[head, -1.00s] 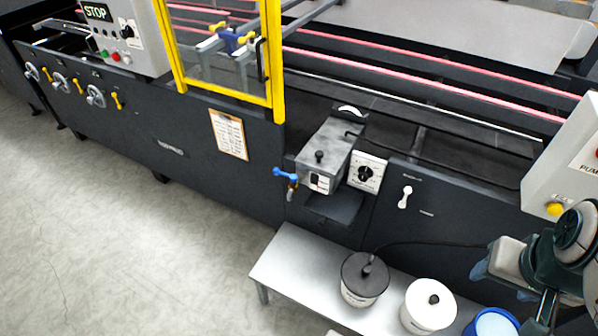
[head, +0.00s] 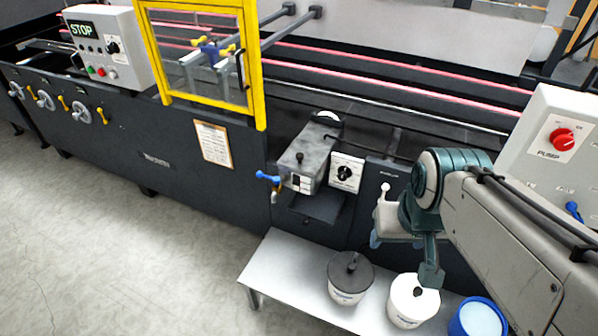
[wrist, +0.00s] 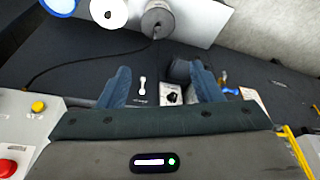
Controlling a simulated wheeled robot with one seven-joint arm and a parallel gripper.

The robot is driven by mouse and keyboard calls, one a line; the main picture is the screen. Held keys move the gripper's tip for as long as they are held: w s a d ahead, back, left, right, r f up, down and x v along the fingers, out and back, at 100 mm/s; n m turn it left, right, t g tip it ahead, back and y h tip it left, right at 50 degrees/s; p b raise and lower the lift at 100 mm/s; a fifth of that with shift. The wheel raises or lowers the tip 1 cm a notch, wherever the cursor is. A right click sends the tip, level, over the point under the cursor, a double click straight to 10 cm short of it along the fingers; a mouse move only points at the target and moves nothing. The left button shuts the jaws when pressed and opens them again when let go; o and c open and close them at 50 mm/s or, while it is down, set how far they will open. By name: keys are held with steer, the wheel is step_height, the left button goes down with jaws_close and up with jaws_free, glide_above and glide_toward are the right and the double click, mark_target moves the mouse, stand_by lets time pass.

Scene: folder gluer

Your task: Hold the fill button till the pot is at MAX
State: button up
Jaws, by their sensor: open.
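My gripper (wrist: 160,86) is open and empty, its two blue fingers apart. In the head view my gripper (head: 376,238) hangs in front of the machine's dark side panel. A grey metal pot unit (head: 309,157) with a black top knob and a small front window stands on the machine, left of my gripper. The window level is too small to read. A yellow button (wrist: 38,106) sits on the pale pump box (wrist: 28,122), off to the left of my fingers in the wrist view. My arm hides this button in the head view. I cannot read a fill label.
A white bench (head: 262,268) below holds a dark-lidded bucket (head: 350,280), a white bucket (head: 412,303) and a blue-topped bucket (head: 479,318). A dial (head: 345,173) and a white lever (head: 384,190) are on the panel. A red pump knob (head: 562,139) is at right.

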steer(key=shift+c, duration=0.2)
jaws_close()
stand_by(1.4)
